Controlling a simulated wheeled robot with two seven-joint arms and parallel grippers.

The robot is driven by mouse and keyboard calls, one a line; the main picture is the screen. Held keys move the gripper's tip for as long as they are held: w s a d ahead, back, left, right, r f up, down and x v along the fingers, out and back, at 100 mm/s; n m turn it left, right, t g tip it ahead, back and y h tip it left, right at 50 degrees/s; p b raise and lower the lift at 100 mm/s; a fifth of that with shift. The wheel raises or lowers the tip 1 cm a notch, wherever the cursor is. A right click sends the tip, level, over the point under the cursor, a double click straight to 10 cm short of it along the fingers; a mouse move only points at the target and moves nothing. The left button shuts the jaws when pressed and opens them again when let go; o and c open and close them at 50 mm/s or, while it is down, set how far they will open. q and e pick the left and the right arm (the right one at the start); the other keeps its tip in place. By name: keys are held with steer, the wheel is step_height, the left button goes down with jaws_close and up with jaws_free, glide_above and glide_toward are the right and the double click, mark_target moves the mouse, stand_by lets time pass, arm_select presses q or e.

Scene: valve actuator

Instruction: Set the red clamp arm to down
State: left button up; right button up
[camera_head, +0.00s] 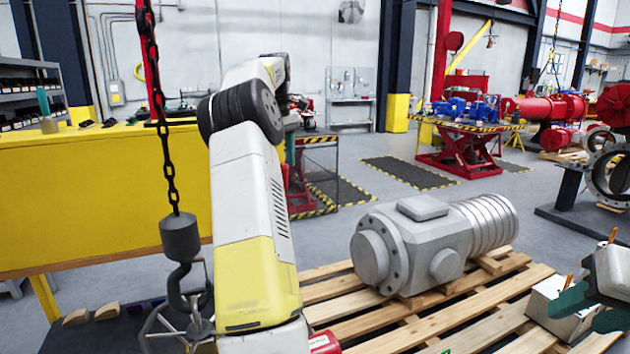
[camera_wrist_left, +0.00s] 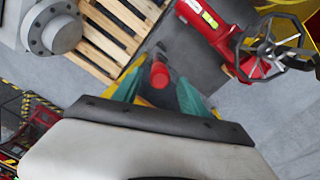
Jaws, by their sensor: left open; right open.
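In the left wrist view, a short red cylindrical piece (camera_wrist_left: 160,73), seen nearly end-on, lies between the two green fingers of my open left gripper (camera_wrist_left: 158,80). It looks like the end of the red clamp arm, but its full length and angle are hidden. I cannot tell if the fingers touch it. A red valve body (camera_wrist_left: 214,32) with a grey handwheel (camera_wrist_left: 272,48) lies right of the fingers. My right gripper (camera_head: 590,311) is open at the right edge.
A grey flanged motor (camera_head: 412,240) lies on the wooden pallet (camera_head: 440,325). A hook (camera_head: 180,285) hangs on a chain above the handwheel, left of my arm. A yellow bench (camera_head: 90,200) stands behind. A small box (camera_head: 555,308) is near my right gripper.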

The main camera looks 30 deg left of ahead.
arm_select(q)
step_height(320, 180, down, 6)
steer(key=shift+w+d+f, duration=0.1)
steer(key=shift+w+f, duration=0.05)
steer(key=shift+c, duration=0.2)
jaws_close()
stand_by(1.4)
